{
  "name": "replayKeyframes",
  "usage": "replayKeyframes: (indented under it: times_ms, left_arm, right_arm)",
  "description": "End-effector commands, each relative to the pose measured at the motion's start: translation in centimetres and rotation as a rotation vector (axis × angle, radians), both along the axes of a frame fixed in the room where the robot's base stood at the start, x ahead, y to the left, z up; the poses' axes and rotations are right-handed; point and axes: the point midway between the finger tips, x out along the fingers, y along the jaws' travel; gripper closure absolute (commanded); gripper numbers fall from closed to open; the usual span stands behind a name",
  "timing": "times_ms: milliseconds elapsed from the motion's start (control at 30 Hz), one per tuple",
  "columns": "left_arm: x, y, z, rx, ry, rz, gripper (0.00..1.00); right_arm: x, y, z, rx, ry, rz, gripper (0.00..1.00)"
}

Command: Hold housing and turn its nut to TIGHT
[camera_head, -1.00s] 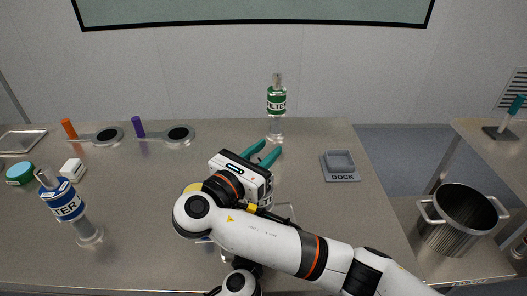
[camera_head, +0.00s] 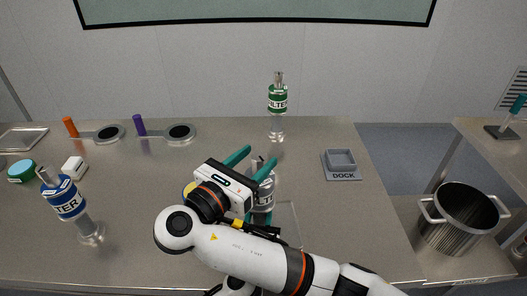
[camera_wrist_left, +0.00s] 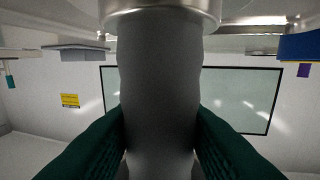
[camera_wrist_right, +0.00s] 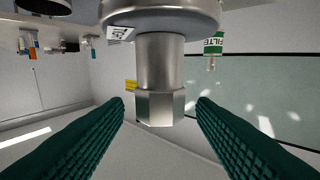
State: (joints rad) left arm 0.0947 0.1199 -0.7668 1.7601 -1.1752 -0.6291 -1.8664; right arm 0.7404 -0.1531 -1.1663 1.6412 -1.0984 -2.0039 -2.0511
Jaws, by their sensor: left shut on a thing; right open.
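The housing (camera_head: 266,196) stands upright near the front middle of the table, partly hidden behind my right arm. Its grey metal body fills the middle of the left wrist view (camera_wrist_left: 160,90). My left gripper (camera_wrist_left: 160,135) is shut on that body; in the head view only a bit of its green fingers shows, low on the housing. The hex nut (camera_wrist_right: 160,108) is at the end of a metal neck in the right wrist view. My right gripper (camera_wrist_right: 160,118) is open, one finger on each side of the nut with gaps. It also shows in the head view (camera_head: 251,162).
A green-labelled filter bottle (camera_head: 277,103) stands behind the housing. A blue-labelled one (camera_head: 68,200) stands at the left. The dock (camera_head: 341,165) is to the right, with clear table around it. A pot (camera_head: 459,222) stands beyond the table's right edge.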

Motion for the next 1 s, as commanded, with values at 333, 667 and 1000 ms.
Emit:
replayKeyframes:
  times_ms: [333, 667, 1000]
  left_arm:
    - [0.0, 0.0, -0.1, 0.0, 0.002, 0.001, 1.0]
    - [0.0, 0.0, -0.1, 0.0, 0.002, 0.001, 1.0]
    - [0.0, 0.0, 0.0, 0.0, 0.001, 0.0, 0.41]
  right_arm:
    - [-2.8, 2.1, 0.0, 0.001, -0.001, -0.001, 0.49]
    - [-2.9, 2.1, 0.0, -0.001, -0.001, -0.001, 0.49]
    - [-2.8, 2.1, 0.0, -0.001, -0.001, -0.001, 0.49]
